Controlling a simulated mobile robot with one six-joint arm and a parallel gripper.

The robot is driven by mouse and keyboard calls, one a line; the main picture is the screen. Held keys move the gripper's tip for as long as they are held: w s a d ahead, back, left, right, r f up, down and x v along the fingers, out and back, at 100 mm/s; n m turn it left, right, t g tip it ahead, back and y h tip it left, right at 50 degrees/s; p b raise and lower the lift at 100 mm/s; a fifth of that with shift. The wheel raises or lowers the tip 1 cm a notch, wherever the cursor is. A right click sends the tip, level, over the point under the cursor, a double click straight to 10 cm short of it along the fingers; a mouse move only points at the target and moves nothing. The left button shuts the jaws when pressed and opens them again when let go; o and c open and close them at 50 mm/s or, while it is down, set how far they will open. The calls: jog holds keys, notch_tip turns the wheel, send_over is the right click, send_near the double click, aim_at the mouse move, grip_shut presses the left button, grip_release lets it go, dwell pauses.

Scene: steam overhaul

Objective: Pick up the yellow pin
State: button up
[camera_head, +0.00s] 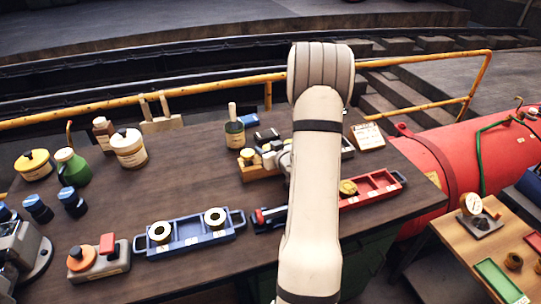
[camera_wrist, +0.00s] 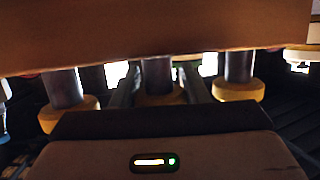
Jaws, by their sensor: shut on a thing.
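In the wrist view, my gripper (camera_wrist: 160,92) has one finger on each side of the middle pin (camera_wrist: 158,75), shut on it. This pin has a dark grey shaft and a yellow end, partly hidden by my gripper's body. A similar pin (camera_wrist: 65,90) stands to its left and another (camera_wrist: 238,80) to its right, both with yellow ends. The shafts meet a brown wooden block (camera_wrist: 150,35) that fills the top of the view. In the head view, the wooden block (camera_head: 262,171) with a yellow knob (camera_head: 247,156) is beside my arm, which hides most of my gripper.
A red tray (camera_head: 372,190) is right of my arm. Jars (camera_head: 128,150) stand at the left.

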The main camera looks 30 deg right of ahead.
grip_shut()
jog(key=shift+r, duration=0.1)
jog(key=shift+r, duration=0.1)
